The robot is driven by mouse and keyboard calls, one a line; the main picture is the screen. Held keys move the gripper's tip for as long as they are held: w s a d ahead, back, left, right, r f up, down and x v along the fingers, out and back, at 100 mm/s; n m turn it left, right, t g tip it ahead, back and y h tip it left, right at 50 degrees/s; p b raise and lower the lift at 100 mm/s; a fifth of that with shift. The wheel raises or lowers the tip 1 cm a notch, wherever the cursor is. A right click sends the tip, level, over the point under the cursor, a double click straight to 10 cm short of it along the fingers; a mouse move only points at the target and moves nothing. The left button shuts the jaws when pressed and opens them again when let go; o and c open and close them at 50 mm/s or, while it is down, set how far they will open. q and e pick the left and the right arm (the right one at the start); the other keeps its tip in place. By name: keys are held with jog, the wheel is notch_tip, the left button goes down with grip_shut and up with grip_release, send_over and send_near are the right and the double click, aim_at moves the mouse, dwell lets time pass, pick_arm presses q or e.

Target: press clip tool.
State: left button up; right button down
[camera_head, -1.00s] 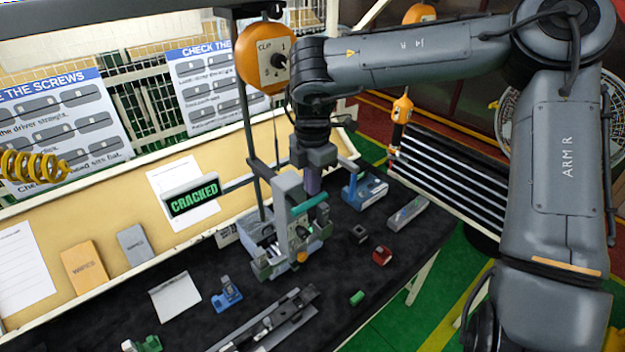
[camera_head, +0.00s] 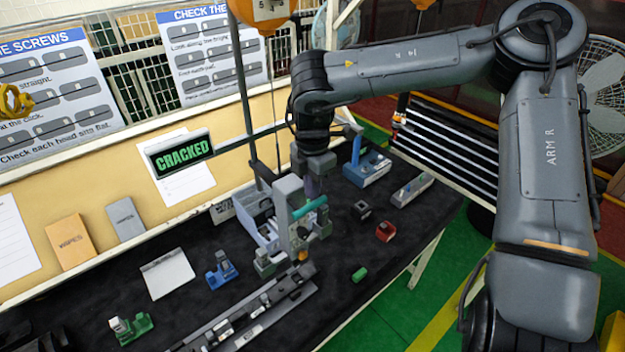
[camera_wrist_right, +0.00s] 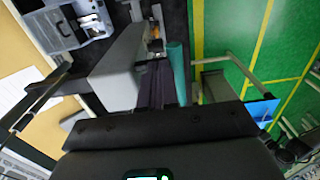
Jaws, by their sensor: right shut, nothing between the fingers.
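My right gripper (camera_head: 313,186) is shut and empty, pointing down right beside the upper part of the tool. In the right wrist view, the shut fingers (camera_wrist_right: 160,92) lie between the tool's grey body (camera_wrist_right: 118,68) and its teal bar (camera_wrist_right: 177,72); contact is hard to tell. My left gripper is not in view.
A sign (camera_head: 180,154) reads CRACKED. A grey bin (camera_head: 252,217) stands behind the tool. A blue device (camera_head: 368,170), a red block (camera_head: 386,231) and a green piece (camera_head: 359,274) lie to the right. A blue clip holder (camera_head: 222,272) and a green one (camera_head: 131,328) lie to the left.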

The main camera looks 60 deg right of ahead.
pick_arm(q)
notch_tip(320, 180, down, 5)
jog(key=b, duration=0.4)
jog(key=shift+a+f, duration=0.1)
pick_arm(e)
notch_tip(320, 180, down, 8)
jog(key=shift+r, duration=0.15)
jog(key=shift+s+d, duration=0.1)
jog(key=shift+d, duration=0.05)
notch_tip(320, 180, up, 4)
jog(key=p, duration=0.3)
jog(key=shift+r, duration=0.2)
notch_tip(320, 180, up, 8)
jog(key=shift+r+b, duration=0.2)
jog(key=shift+b, duration=0.15)
jog(key=shift+r, duration=0.8)
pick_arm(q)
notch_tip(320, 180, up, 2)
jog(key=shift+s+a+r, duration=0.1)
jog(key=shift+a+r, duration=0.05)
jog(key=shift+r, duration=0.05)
pick_arm(e)
jog(key=shift+r, duration=0.1)
